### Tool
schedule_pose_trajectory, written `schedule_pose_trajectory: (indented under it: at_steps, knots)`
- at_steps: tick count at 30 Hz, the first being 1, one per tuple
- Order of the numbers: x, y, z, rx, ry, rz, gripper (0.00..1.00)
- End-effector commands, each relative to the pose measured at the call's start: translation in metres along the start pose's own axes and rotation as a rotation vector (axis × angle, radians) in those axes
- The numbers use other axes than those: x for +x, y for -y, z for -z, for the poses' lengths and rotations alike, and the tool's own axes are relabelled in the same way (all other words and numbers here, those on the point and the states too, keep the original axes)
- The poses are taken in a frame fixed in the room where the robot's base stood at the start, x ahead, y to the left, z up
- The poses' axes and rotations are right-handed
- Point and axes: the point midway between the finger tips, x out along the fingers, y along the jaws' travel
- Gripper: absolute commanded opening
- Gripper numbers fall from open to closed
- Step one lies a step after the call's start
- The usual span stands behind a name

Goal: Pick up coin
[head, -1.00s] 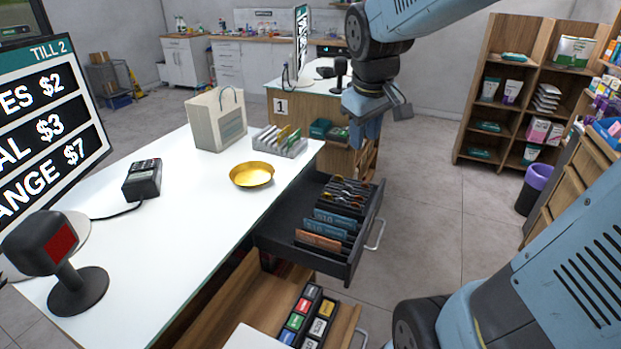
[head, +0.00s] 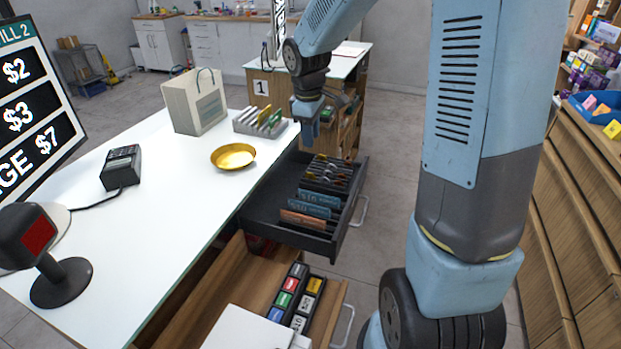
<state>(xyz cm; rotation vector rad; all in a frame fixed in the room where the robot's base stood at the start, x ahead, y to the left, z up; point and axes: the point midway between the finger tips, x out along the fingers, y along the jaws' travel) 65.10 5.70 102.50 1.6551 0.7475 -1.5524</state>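Several small coins (head: 330,172), silvery and copper, sit in the dark slots at the back of the open black cash drawer (head: 262,218). They are too small to tell apart. My gripper (head: 309,138) points down above the back end of the drawer, behind and a little left of the coins in the picture. It looks apart from them. Its fingers are seen edge-on and dark, so their gap does not show. A golden dish (head: 233,157) stands on the white counter (head: 165,235) left of the drawer, and it looks empty.
Banknotes (head: 313,205) stand in the drawer's front slots. A lower wooden drawer (head: 225,290) is open with a box of coloured labels (head: 296,297). A paper bag (head: 193,102), a card rack (head: 260,123), a card terminal (head: 121,167) and a scanner (head: 45,255) stand on the counter.

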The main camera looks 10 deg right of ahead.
Motion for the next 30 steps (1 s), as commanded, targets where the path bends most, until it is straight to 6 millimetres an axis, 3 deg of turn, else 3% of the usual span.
schedule_pose_trajectory:
  at_steps: [9,19,30]
  knots:
    - [0.055,0.002,0.000,0.001,0.002,0.004,0.34]
    - [0.077,0.003,0.001,0.002,0.000,0.002,0.34]
    - [0.120,0.010,0.004,0.000,0.001,0.002,0.34]
